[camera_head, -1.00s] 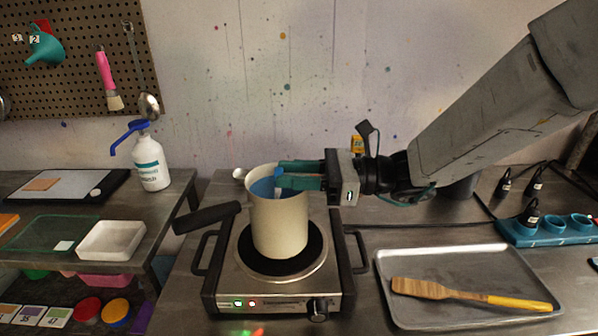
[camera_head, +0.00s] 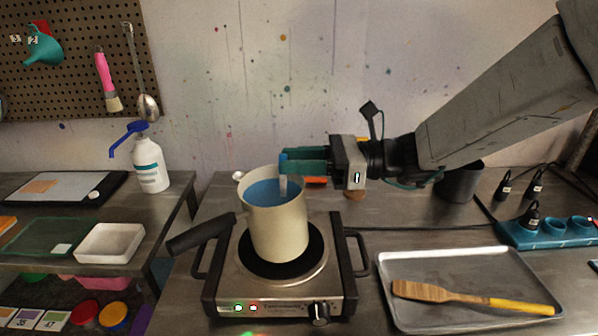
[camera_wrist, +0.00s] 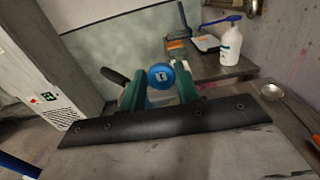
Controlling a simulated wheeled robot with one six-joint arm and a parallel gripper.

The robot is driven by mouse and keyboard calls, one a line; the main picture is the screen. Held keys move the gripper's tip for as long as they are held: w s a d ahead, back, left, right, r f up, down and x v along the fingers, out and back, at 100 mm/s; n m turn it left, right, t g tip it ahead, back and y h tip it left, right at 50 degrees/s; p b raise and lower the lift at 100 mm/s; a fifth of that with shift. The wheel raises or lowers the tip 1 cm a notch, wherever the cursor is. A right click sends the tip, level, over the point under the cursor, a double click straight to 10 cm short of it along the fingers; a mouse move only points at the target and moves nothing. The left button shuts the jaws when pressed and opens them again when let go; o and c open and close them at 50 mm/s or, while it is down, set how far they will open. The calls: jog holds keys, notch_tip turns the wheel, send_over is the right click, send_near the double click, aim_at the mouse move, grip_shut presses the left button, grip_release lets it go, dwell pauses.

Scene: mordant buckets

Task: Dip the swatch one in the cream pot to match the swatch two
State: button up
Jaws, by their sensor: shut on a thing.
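I cannot tell for sure which thing is swatch two; a peach patch lies on the grey board (camera_head: 75,185) at left.
A white pump bottle (camera_head: 150,165) and a white tray (camera_head: 110,243) stand on the left tables. A metal tray (camera_head: 465,265) with a wooden spatula (camera_head: 425,291) lies right of the hot plate. A teal power strip (camera_head: 550,232) is at far right.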

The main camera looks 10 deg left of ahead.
jog(key=shift+r, duration=2.95)
dwell(0.8)
